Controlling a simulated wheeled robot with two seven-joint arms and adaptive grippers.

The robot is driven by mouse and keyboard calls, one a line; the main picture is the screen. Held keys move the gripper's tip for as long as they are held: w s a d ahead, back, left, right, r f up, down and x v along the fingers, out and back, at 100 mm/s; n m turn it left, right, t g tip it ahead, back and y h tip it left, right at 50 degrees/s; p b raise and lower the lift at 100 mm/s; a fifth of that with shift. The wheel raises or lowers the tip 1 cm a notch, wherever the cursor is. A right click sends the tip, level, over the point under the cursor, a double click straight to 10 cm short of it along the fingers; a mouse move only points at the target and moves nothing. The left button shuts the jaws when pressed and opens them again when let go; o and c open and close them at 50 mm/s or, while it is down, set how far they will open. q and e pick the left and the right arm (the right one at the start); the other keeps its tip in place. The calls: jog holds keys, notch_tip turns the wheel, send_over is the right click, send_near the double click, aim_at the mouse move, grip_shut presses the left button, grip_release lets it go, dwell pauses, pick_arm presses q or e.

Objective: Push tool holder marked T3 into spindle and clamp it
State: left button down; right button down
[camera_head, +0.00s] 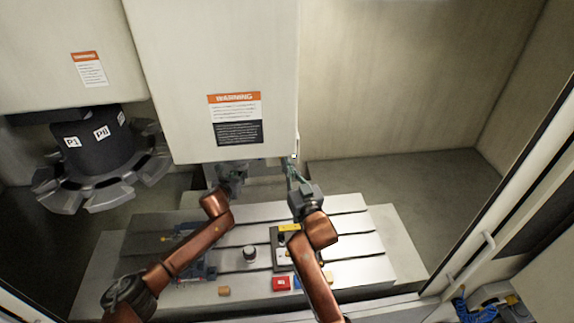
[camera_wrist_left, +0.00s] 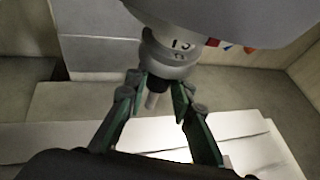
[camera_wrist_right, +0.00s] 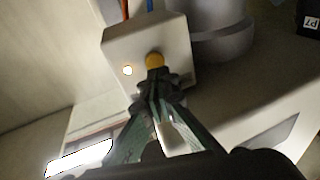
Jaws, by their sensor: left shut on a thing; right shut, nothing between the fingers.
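The tool holder (camera_wrist_left: 172,52), with a marking that reads like T3, is upright at the underside of the grey spindle (camera_wrist_left: 235,18) in the left wrist view. Its upper end is hidden in or behind the spindle nose. My left gripper (camera_wrist_left: 157,88) is shut on the holder's lower part, with a thin shank showing below. In the head view my left gripper (camera_head: 232,180) is under the machine head. My right gripper (camera_wrist_right: 156,80) is shut and empty, its tips at a yellow button (camera_wrist_right: 154,60) on a white box (camera_wrist_right: 175,38). I cannot tell whether the button is pressed.
The white box has a lit white lamp (camera_wrist_right: 127,71) and red and blue hoses. A tool carousel (camera_head: 95,165) hangs at the left. The slotted table (camera_head: 350,232) below carries a vise, a small round part (camera_head: 249,253) and coloured blocks.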

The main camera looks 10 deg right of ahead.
aim_at(238, 168)
pick_arm(q)
jog(key=shift+r, duration=1.7)
dwell(0.3)
